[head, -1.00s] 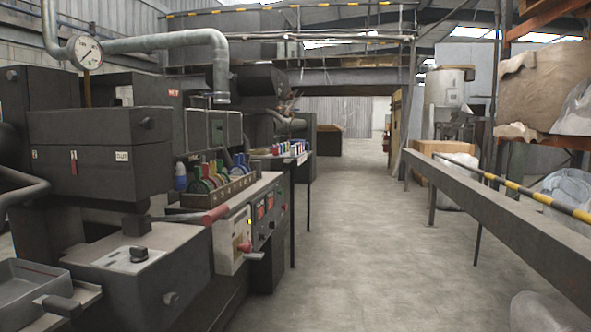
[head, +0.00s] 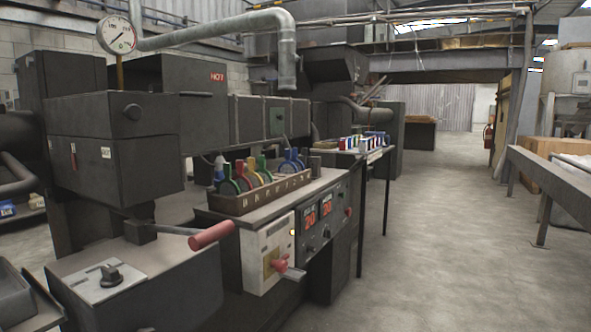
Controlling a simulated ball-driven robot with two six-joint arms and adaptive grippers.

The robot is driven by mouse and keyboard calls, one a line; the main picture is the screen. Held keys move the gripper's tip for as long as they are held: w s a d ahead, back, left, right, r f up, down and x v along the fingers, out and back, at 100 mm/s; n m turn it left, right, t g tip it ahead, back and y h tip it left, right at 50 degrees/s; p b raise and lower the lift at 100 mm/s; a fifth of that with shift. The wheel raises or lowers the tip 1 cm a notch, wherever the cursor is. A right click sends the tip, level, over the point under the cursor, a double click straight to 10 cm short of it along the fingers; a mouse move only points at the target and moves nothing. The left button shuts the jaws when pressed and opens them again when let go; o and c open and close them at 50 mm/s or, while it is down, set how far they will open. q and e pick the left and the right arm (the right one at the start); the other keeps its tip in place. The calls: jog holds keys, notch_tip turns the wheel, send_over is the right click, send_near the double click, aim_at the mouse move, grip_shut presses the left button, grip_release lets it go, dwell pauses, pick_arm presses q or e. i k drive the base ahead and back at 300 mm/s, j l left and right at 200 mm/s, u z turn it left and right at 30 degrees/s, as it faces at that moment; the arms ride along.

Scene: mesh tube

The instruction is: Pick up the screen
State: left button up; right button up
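Neither of my grippers is in the head view. I cannot make out for certain which thing is the screen. Several coloured upright pieces, green, yellow and blue, with rounded tops (head: 262,172), stand in a brown rack (head: 265,197) on the machine's counter. A smaller group of coloured pieces (head: 362,142) stands on a table farther back. At this distance I cannot tell whether any of them is a screen.
A dark machine (head: 115,150) with a pressure gauge (head: 116,36) fills the left. A red-handled lever (head: 211,235) and a control panel (head: 322,220) stick out in front. Open floor (head: 440,250) lies right of it, bounded by a grey rail (head: 555,185).

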aim_at(300, 165)
jog(key=u, duration=0.5)
jog(key=i+l+u, duration=0.2)
jog(key=u, duration=0.15)
jog(key=i+l+u, duration=0.2)
jog(key=l+u, duration=0.15)
jog(key=i+l+u, duration=0.15)
jog(key=l+u, duration=0.15)
